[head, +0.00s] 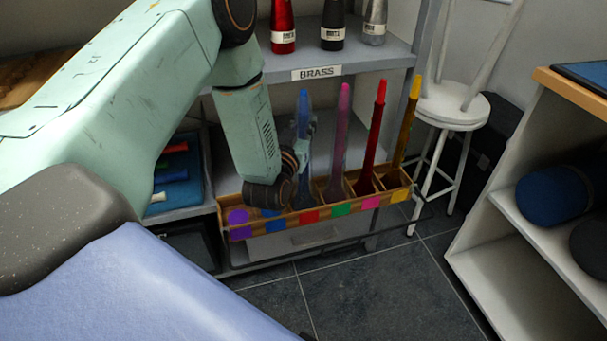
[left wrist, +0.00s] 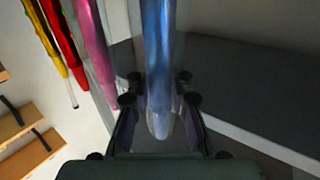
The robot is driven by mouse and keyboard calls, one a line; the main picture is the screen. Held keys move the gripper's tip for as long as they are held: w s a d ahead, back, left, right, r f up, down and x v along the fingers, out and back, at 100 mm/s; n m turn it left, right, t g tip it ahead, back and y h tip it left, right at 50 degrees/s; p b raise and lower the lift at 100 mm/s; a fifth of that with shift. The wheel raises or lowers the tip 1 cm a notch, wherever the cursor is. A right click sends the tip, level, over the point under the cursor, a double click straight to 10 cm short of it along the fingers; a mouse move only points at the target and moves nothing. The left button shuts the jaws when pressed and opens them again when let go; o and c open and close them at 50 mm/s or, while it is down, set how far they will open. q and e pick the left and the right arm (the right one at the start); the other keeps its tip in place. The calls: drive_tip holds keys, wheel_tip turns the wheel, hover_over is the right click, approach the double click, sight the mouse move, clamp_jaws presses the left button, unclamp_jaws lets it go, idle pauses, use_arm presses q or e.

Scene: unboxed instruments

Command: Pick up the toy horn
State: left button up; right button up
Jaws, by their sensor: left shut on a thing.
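Several slim toy horns stand in a wooden rack (head: 318,217) with coloured squares on its front. The blue horn (head: 303,112) is at the left of the row, with pink (head: 342,125), red (head: 375,125) and yellow (head: 406,125) horns to its right. My left gripper (head: 304,135) is shut on the blue horn's upright tube, partly hidden behind my wrist. The horn's wide lower end is at the rack; whether it touches the bottom is unclear. In the left wrist view the blue horn (left wrist: 158,45) runs between my fingers (left wrist: 159,98). My right gripper is out of view.
Bottles (head: 332,25) stand on the shelf labelled BRASS (head: 316,73) above the rack. A white stool (head: 452,108) stands to the right. A shelf unit (head: 530,235) with rolled items is at far right. The dark tiled floor (head: 370,290) in front is clear.

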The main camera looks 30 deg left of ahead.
sight(304, 90)
use_arm(q)
clamp_jaws()
drive_tip(key=shift+r, duration=0.1)
wheel_tip(304, 90, up, 10)
drive_tip(key=p, duration=0.4)
idle(0.3)
